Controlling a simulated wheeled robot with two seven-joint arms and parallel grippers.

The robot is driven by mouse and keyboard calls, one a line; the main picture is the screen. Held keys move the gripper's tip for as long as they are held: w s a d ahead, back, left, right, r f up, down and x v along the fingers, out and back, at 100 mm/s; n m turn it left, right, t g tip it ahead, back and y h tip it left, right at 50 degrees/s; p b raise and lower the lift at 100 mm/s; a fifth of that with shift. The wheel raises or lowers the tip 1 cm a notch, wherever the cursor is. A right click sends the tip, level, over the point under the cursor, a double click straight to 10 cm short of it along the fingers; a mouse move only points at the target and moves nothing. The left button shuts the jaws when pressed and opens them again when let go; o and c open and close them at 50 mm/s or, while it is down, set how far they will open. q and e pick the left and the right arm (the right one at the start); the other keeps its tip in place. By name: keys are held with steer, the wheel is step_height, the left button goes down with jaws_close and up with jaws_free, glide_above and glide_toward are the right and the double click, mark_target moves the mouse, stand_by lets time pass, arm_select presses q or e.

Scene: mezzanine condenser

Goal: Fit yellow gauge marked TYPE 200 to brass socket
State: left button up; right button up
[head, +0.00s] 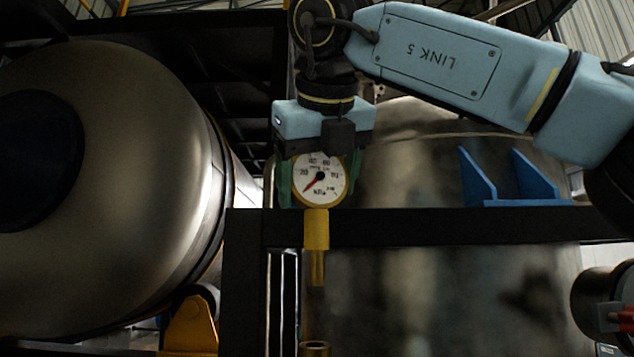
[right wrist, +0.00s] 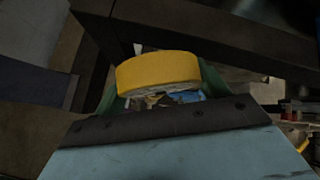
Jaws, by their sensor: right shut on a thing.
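The yellow gauge (head: 320,180) has a round white dial with a red pointer, a yellow block below it and a brass stem pointing down. Its marking is too small to read. My right gripper (head: 318,185) is shut on the gauge, with green fingers on both sides of the dial. In the right wrist view the yellow rim of the gauge (right wrist: 158,72) shows between the green fingers. The brass socket (head: 315,348) is at the bottom edge of the head view, nearly straight below the stem, with a clear gap between them. My left gripper is not in view.
A black beam (head: 430,228) runs across behind the gauge's stem. A blue bracket (head: 515,185) stands on it at the right. A large metal tank (head: 130,180) fills the left side. A yellow support (head: 190,328) stands below the tank. A red-handled fitting (head: 622,315) is at the lower right.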

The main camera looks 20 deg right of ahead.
mark_target(318, 211)
steer(key=shift+w+f, duration=0.2)
steer(key=shift+w, duration=0.5)
steer(key=shift+f+b, duration=0.25)
steer(key=shift+b, duration=0.05)
steer(key=shift+s+f+b, duration=0.4)
steer(key=shift+f+b, duration=0.15)
steer(key=shift+b, duration=0.05)
steer(key=f+b, duration=0.3)
steer(key=shift+w+f, duration=0.2)
steer(key=shift+w, duration=0.05)
steer(key=shift+s+f+b, duration=0.15)
steer(key=shift+f+b, duration=0.15)
steer(key=shift+b, duration=0.05)
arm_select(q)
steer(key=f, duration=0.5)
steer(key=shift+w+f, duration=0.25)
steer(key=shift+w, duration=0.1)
